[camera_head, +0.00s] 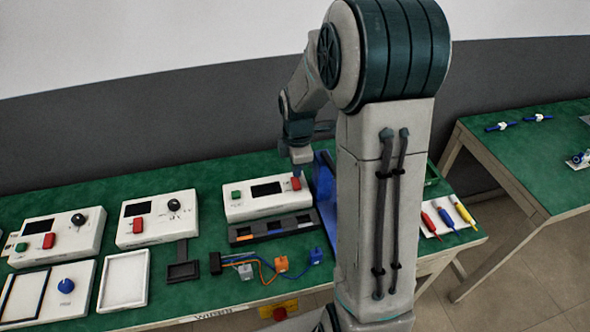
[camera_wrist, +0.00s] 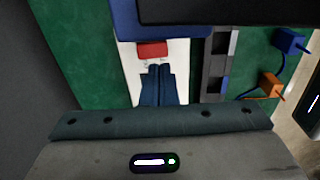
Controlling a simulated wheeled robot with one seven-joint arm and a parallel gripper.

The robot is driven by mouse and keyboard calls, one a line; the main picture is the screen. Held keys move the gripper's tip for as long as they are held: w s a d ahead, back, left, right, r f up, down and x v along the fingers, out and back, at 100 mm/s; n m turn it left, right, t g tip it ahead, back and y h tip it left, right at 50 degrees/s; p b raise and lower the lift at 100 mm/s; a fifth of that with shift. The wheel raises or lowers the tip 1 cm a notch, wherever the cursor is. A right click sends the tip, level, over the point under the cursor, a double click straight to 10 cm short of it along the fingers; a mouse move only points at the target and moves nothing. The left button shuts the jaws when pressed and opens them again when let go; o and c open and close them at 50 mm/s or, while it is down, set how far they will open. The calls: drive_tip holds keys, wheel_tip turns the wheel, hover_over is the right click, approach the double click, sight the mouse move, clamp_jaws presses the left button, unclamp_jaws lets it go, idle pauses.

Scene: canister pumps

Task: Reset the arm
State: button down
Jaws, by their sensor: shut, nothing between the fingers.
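My gripper (camera_wrist: 158,72) is shut with nothing between its fingers. In the wrist view its dark blue fingertips lie over the white panel of a control box, close to a red switch (camera_wrist: 152,50). I cannot tell whether the fingertips touch the panel. In the head view my arm reaches down to the white control box (camera_head: 240,208), which carries a green button (camera_head: 236,195), a dark screen (camera_head: 266,189) and the red switch (camera_head: 296,183) at its right end. The fingertips are hard to make out there.
A blue upright stand (camera_head: 324,190) is close to the right of the box. A black tray (camera_head: 272,229) and wired coloured blocks (camera_head: 281,264) lie in front. More white control boxes (camera_head: 157,218) stand left. Screwdrivers (camera_head: 447,218) lie right. A second green table (camera_head: 530,160) is beyond.

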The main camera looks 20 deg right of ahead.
wheel_tip(320, 180, up, 9)
drive_tip(key=s+a+r+m+t, duration=0.1)
drive_tip(key=s+a+m, duration=0.1)
drive_tip(key=s+m, duration=0.6)
drive_tip(key=s+a+r+m+t, duration=0.1)
drive_tip(key=s+a+m, duration=0.1)
drive_tip(key=s+m, duration=0.7)
drive_tip(key=s, duration=0.2)
drive_tip(key=shift+s+a+r, duration=0.35)
drive_tip(key=shift+a, duration=0.1)
